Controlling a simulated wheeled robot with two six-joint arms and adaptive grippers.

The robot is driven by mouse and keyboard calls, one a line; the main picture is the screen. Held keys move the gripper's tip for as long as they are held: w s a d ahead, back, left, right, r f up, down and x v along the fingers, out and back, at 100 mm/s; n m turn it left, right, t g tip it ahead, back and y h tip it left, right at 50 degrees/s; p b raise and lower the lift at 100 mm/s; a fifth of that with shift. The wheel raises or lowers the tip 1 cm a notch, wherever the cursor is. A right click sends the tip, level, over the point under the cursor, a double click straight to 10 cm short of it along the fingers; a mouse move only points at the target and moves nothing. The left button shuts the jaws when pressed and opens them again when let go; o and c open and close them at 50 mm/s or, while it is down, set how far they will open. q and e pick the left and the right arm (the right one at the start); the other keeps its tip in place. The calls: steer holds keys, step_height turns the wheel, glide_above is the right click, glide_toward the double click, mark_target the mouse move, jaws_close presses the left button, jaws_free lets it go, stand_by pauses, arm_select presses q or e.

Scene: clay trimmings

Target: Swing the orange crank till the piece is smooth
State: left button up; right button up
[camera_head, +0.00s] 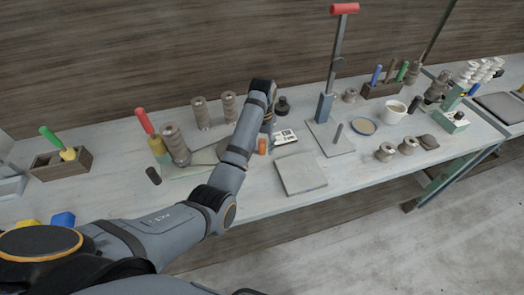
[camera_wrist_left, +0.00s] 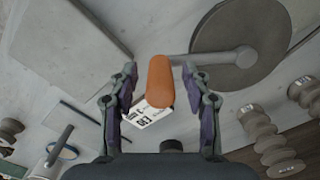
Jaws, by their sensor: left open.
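The orange crank handle (camera_head: 262,146) stands on the table beneath my left gripper (camera_head: 266,122). In the left wrist view the orange handle (camera_wrist_left: 160,82) lies between the two fingers of my left gripper (camera_wrist_left: 160,76), which are open with a gap on both sides. A grey crank arm (camera_wrist_left: 205,58) runs from the handle to a dark round disc (camera_wrist_left: 240,40). In the head view my left arm hides most of this disc. I cannot tell any piece on it or its surface. My right gripper is not in view.
A white printed card (camera_head: 285,136) lies close by the handle. A flat grey slab (camera_head: 300,174) lies near the front edge. Brown spools (camera_head: 176,146) and a red-handled tool (camera_head: 145,121) stand left; a red-handled lever press (camera_head: 327,100) stands right.

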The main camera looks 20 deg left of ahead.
arm_select(q)
steer(key=shift+s+f, duration=0.15)
steer(key=shift+f, duration=0.4)
jaws_close()
